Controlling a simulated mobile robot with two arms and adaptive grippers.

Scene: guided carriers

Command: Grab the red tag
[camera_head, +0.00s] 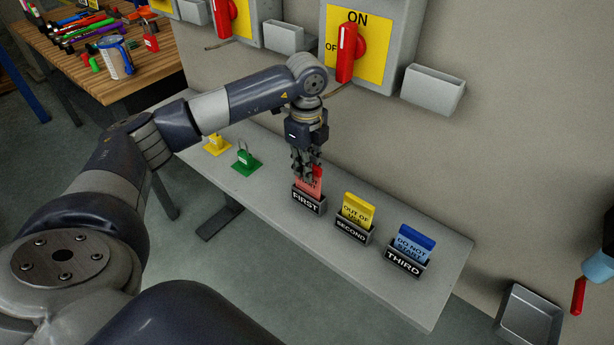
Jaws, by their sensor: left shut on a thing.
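The red tag (311,184) stands upright in the black holder marked FIRST (308,203) on the grey bench. My left gripper (308,175) points down over it and is shut on its upper part, which the fingers partly hide. The tag's lower edge still sits in the holder. My right gripper is not in view.
A yellow tag (358,209) stands in the SECOND holder and a blue tag (414,243) in the THIRD holder, to the right. Yellow (217,144) and green (246,160) padlocks sit to the left. Switch boxes with red handles (347,52) hang on the wall behind.

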